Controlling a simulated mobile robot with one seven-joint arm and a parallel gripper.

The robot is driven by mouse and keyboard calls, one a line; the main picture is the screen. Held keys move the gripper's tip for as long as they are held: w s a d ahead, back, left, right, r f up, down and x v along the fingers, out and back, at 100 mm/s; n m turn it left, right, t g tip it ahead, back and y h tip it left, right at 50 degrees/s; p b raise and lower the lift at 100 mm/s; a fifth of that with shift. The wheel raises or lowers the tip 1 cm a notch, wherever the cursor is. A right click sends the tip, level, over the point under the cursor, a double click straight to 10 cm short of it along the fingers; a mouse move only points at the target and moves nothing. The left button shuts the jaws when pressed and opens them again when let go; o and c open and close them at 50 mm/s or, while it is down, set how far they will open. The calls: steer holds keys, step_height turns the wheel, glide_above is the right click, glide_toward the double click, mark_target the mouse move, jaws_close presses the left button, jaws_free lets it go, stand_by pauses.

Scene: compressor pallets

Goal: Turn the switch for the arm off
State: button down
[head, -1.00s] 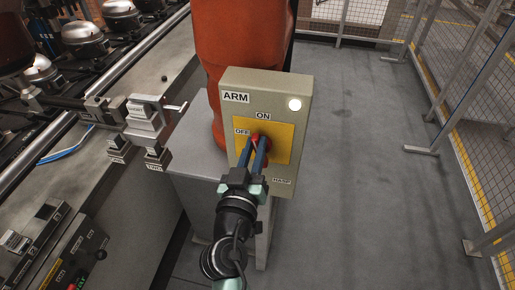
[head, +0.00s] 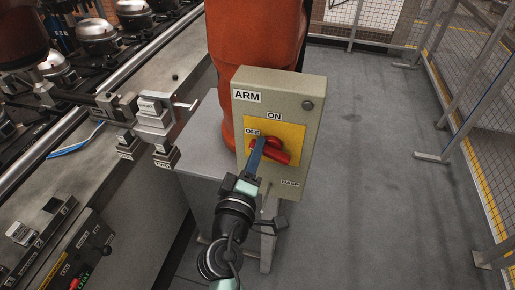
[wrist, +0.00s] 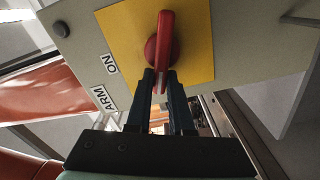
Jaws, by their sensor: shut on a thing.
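The ARM switch box (head: 303,130) is a beige-grey box with a yellow plate (head: 290,132) marked ON and OFF. Its red rotary handle (head: 281,157) lies across the plate, with its left end near the OFF label. The round lamp (head: 307,104) at the top right is dark. My gripper (head: 257,145) reaches the handle from below, its blue fingers overlapping in the head view. In the wrist view my gripper (wrist: 160,76) has a finger on each side of the near end of the red handle (wrist: 164,38) and is shut on it.
An orange robot column (head: 255,45) stands behind the box. A grey bench and rail with clamps (head: 153,118) lie to the left, with a control panel (head: 75,262) at lower left. Mesh fencing (head: 475,90) runs along the right. The floor between is clear.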

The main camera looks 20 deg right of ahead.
steer(key=shift+s+d+f+n, duration=0.15)
steer(key=shift+f+n, duration=0.3)
steer(key=shift+n, duration=0.5)
steer(key=shift+s+d+f+n, duration=0.15)
steer(key=shift+f+n, duration=0.25)
steer(key=shift+n, duration=0.55)
steer(key=shift+w+d+p, duration=0.1)
steer(key=shift+p, duration=0.2)
steer(key=c, duration=0.8)
jaws_free()
steer(key=shift+r, duration=0.3)
steer(key=shift+w+a, duration=0.15)
steer(key=shift+a, duration=0.15)
steer(key=b+v, duration=0.2)
steer(key=v, duration=1.1)
